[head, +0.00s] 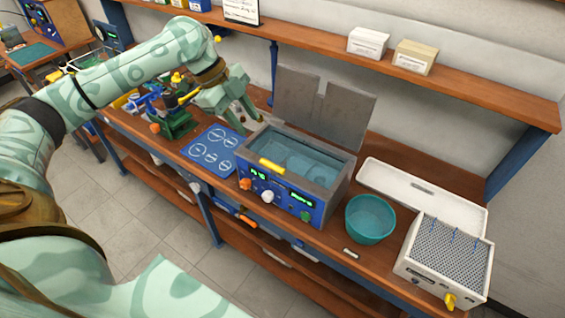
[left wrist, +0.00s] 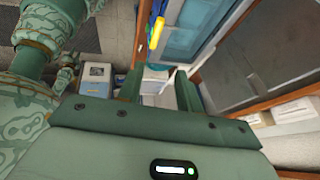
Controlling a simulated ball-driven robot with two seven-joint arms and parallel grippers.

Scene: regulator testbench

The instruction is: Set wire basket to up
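A bath unit (head: 290,180) with a blue front panel stands on the bench, its grey lid (head: 325,110) raised. Its tank holds bluish water (head: 300,160). The wire basket itself is not clearly made out in the water. A yellow handle (head: 271,166) lies along the tank's front rim; a yellow part also shows in the left wrist view (left wrist: 156,33). My left gripper (head: 244,118) is above and behind the tank's left corner, apart from the handle. In the left wrist view its two fingers (left wrist: 159,88) are spread with nothing between them.
A teal bowl (head: 370,218), a white tray (head: 430,195) and a white perforated-top unit (head: 445,260) stand right of the bath. A blue mat (head: 213,150) and a green stand (head: 178,120) are to the left. A shelf (head: 400,65) with boxes runs behind.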

